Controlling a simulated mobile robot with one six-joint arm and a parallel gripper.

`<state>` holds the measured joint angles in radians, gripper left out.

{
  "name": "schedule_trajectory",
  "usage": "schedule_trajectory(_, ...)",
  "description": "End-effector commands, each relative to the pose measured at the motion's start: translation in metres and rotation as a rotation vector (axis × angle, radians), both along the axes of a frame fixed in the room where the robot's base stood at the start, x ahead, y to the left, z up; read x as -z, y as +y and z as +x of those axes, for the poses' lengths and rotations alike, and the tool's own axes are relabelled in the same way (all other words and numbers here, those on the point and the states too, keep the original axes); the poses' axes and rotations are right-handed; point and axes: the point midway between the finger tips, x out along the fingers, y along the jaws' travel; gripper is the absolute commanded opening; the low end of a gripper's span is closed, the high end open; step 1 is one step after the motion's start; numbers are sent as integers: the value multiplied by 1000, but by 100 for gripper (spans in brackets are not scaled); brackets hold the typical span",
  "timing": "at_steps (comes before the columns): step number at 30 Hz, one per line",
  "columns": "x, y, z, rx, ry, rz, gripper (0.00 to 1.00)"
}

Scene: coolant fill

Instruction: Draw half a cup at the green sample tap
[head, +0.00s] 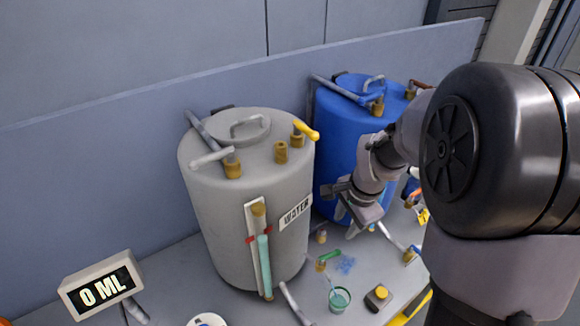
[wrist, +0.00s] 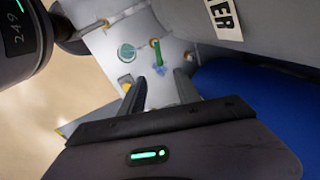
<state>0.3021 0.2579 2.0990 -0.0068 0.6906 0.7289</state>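The green-handled sample tap (head: 328,256) sits low at the front of the grey water tank (head: 215,200); its green handle (wrist: 157,52) also shows in the wrist view. A small clear cup with a teal tint (head: 339,299) stands on the bench just in front of the tap; it shows from above in the wrist view (wrist: 127,53). I cannot tell whether the spout is over it or whether it holds liquid. My gripper (head: 356,222) hangs above and behind the tap, in front of the blue tank. Its fingers (wrist: 162,92) are apart with nothing between them.
A display (head: 102,288) at the left reads 0 ML. The blue tank (head: 340,130) stands behind. A yellow-and-black item (head: 376,297) sits right of the cup. Blue speckles (head: 346,265) mark the bench beside the tap. Other pipes and valves stand close by.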

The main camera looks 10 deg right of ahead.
Motion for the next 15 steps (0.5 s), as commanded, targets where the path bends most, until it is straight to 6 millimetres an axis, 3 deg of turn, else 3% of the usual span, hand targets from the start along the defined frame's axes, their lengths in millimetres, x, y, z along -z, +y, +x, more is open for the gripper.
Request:
schedule_trajectory(5, 21, -11, 7, 62, 26, 12, 39)
schedule_trajectory(15, 120, -6, 25, 57, 30, 13, 39)
